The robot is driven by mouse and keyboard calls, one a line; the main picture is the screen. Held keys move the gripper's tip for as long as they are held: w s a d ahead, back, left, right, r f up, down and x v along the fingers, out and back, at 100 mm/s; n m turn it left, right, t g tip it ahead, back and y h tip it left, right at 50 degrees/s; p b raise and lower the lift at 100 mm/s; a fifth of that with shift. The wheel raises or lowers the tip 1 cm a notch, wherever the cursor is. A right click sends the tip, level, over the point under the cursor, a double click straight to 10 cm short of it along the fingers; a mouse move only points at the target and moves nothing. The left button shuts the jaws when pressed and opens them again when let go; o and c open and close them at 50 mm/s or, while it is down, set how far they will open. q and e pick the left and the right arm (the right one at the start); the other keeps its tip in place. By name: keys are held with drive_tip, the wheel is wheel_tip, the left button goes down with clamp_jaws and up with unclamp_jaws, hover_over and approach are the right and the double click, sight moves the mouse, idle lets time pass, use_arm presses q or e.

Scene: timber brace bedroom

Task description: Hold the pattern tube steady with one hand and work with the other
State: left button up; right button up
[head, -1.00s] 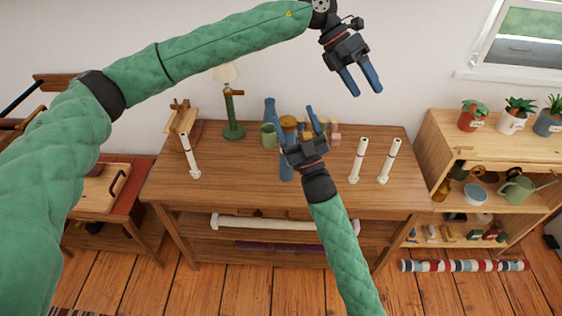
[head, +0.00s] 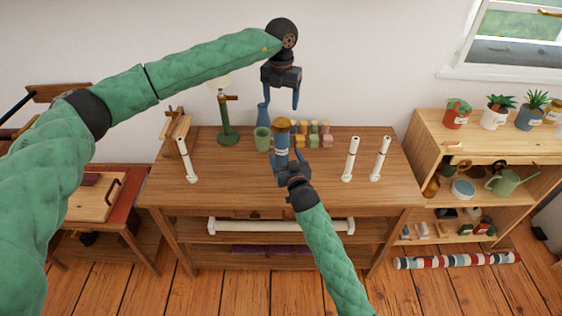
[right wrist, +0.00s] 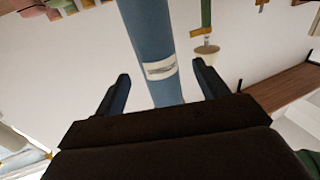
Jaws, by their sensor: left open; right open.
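The pattern tube (head: 281,142) appears to be the upright blue cylinder with a brown top and a white label, standing on the wooden table. In the right wrist view the blue tube (right wrist: 153,40) passes between the two spread fingers of my right gripper (right wrist: 161,72), with gaps on both sides. In the head view my right gripper (head: 283,160) is at the tube's near side, low on its body, open. My left gripper (head: 287,100) hangs above the tube, pointing down and open; one finger is clearer than the other. The tube's base is hidden behind my right gripper.
A green cup (head: 262,139), a blue bottle (head: 263,113) and a green lamp (head: 228,120) stand left of the tube. Several small coloured spools (head: 312,134) stand to its right. White posts (head: 350,160) rise near both table ends. The table front is mostly clear.

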sight(284, 153)
use_arm(q)
drive_tip(key=shift+w+d+f, duration=0.15)
drive_tip(key=shift+w+f, duration=0.05)
drive_tip(key=shift+w, duration=0.05)
use_arm(e)
drive_tip(key=x, duration=0.4)
drive_tip(key=shift+d+f, duration=0.15)
drive_tip(key=shift+d, duration=0.05)
use_arm(q)
drive_tip(key=shift+s+r, duration=0.1)
drive_tip(key=shift+s, duration=0.05)
use_arm(e)
drive_tip(key=shift+w+a, duration=0.25)
drive_tip(key=shift+w, duration=0.5)
